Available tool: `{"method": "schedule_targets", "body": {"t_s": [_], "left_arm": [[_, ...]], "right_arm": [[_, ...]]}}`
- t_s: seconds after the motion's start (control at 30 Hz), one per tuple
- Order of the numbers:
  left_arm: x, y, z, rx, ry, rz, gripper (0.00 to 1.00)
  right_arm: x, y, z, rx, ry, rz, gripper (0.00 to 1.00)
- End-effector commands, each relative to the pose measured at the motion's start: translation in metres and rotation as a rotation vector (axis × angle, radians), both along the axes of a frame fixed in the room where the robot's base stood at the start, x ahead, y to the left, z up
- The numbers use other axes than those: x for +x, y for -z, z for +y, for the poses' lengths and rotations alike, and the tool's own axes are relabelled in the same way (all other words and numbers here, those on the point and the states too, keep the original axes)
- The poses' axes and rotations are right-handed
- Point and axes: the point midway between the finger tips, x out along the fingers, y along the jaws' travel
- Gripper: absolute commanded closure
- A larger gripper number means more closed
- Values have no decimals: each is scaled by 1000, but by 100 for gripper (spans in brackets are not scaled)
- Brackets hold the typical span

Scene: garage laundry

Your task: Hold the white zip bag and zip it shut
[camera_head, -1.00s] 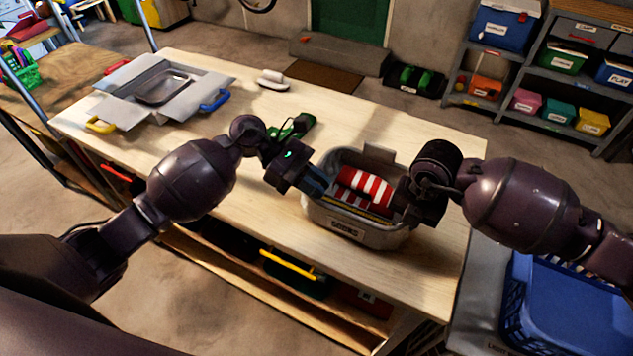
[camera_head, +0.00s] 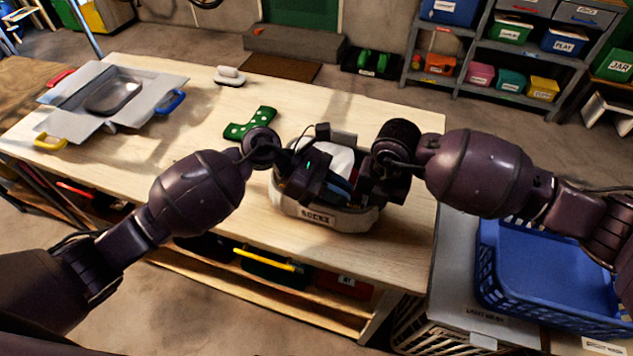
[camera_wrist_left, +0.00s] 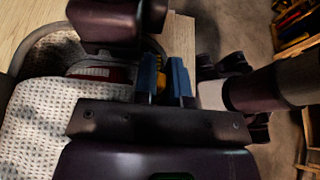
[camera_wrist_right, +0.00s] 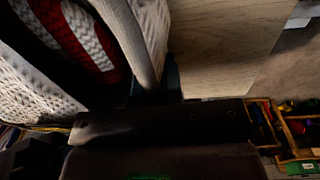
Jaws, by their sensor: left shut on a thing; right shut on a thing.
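The white zip bag (camera_head: 322,216), with a dark-lettered label on its front, stands on the workbench under both my grippers. A white part (camera_head: 338,158) shows at its top behind my left gripper. My left gripper (camera_wrist_left: 165,75) is over the bag, with its blue fingers shut on a small yellow piece (camera_wrist_left: 160,84) that looks like the zip pull. My right gripper (camera_wrist_right: 153,88) is shut on the bag's pale rim (camera_wrist_right: 132,38). Red and white striped contents (camera_wrist_right: 85,35) show inside in the right wrist view. The arms hide much of the zip line.
The wooden workbench (camera_head: 190,195) holds a grey tray with open flaps (camera_head: 75,112), a green dotted piece (camera_head: 250,122) and a white brush-like item (camera_head: 230,76). A blue basket (camera_head: 520,275) stands at the right. The bench's middle left is clear.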

Motion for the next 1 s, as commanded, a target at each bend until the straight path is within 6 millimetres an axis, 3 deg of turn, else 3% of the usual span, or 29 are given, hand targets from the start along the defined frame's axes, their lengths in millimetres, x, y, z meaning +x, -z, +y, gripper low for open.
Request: {"method": "schedule_targets", "body": {"t_s": [0.27, 0.3, 0.47, 1.0], "left_arm": [[0, 0, -1, -1, 0, 0, 100], [0, 0, -1, -1, 0, 0, 85], [0, 0, -1, -1, 0, 0, 62], [4, -2, 6, 2, -8, -3, 62]], "right_arm": [[0, -1, 1, 2, -1, -1, 100], [0, -1, 1, 2, -1, -1, 100], [0, -1, 1, 2, -1, -1, 100], [-2, 0, 2, 3, -7, 3, 100]]}}
